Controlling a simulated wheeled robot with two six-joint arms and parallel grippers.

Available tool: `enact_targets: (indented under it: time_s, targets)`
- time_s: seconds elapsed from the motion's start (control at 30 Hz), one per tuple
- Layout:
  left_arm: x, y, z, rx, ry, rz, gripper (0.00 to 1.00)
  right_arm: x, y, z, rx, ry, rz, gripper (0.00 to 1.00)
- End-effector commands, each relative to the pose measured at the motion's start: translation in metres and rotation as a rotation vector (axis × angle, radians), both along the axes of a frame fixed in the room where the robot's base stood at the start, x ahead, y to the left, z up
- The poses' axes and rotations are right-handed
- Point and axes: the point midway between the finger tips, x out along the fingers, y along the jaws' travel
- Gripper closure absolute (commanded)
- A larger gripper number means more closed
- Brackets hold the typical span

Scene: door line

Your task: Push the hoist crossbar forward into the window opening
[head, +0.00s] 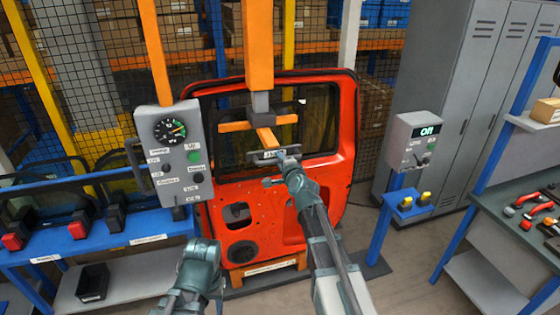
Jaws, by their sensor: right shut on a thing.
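The red door (335,185) stands upright, with a window opening (318,105) in its upper half. The orange hoist crossbar (236,126) lies across the front of the opening, below the grey joint of the orange hoist column (258,45). Whether it has entered the opening I cannot tell. An orange arm runs from it toward me to a dark labelled handle (258,160). My right gripper (278,157) is shut on this handle; its fingers are partly hidden. My left arm shows at the bottom left, but its gripper cannot be made out.
A grey control box with a dial (170,128) hangs left of the door. A blue rack (100,245) with dark parts stands at left. A switch box (415,140) reading ON stands on a blue post at right. A workbench with tools (530,212) is far right.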

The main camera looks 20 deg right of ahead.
Motion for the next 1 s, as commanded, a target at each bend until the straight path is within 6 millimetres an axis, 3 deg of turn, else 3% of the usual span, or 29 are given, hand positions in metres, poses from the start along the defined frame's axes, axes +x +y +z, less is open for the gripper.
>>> enact_targets:
  time_s: [0.17, 0.5, 0.87, 0.9, 1.0]
  targets:
    - [0.0, 0.0, 0.0, 0.0, 0.0, 0.0, 0.5, 0.03, 0.001, 0.0, -0.001, 0.0, 0.001, 1.0]
    - [0.0, 0.0, 0.0, 0.0, 0.0, 0.0, 0.5, 0.119, 0.003, 0.001, -0.001, -0.002, -0.001, 1.0]
    - [0.0, 0.0, 0.0, 0.0, 0.0, 0.0, 0.5, 0.125, 0.004, 0.001, 0.001, -0.005, -0.003, 1.0]
    - [0.0, 0.0, 0.0, 0.0, 0.0, 0.0, 0.5, 0.125, 0.003, 0.001, 0.001, -0.005, -0.003, 0.7]
    - [0.0, 0.0, 0.0, 0.0, 0.0, 0.0, 0.5, 0.124, 0.004, 0.001, 0.001, -0.004, -0.002, 0.52]
